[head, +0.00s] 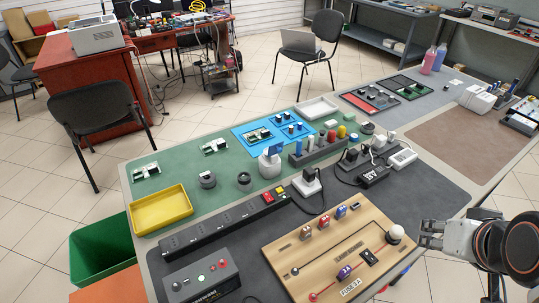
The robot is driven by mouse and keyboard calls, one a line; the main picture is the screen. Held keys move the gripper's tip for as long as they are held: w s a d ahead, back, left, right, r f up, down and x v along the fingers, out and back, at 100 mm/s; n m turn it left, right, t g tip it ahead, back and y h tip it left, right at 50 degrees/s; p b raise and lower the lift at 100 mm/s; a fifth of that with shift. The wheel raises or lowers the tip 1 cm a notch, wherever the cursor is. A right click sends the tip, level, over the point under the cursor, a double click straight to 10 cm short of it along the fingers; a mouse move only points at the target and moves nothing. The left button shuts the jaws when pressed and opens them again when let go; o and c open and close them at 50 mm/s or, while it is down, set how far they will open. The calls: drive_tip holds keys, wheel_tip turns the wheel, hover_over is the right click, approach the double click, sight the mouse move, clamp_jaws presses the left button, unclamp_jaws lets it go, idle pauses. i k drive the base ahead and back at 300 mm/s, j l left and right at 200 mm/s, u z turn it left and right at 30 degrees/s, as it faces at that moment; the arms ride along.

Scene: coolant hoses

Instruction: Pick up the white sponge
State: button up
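I cannot make out a white sponge for certain. A small pale block (330,124) lies on the green mat beside the blue tray; it is too small to tell whether it is a sponge. My gripper (424,236) is at the right, beyond the table's right edge near the wooden fuse board, with its fingers pointing left. It is well apart from the pale block. The view is too small to show how far its fingers are parted, and I see nothing held in it.
The wooden board (340,250) with a white knob lies at the front. A black power strip (225,222), yellow tray (161,209), blue tray (275,131), white tray (316,108) and grey rack of coloured parts (318,151) crowd the table. Black chargers and cables lie mid-table. The brown mat (480,126) is mostly bare.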

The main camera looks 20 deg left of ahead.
sight(329, 124)
drive_tip(key=i+l, duration=0.25)
drive_tip(key=i+l+u, duration=0.5)
drive_tip(key=l, duration=0.25)
drive_tip(key=i+l+u, duration=0.25)
drive_tip(key=l, duration=0.25)
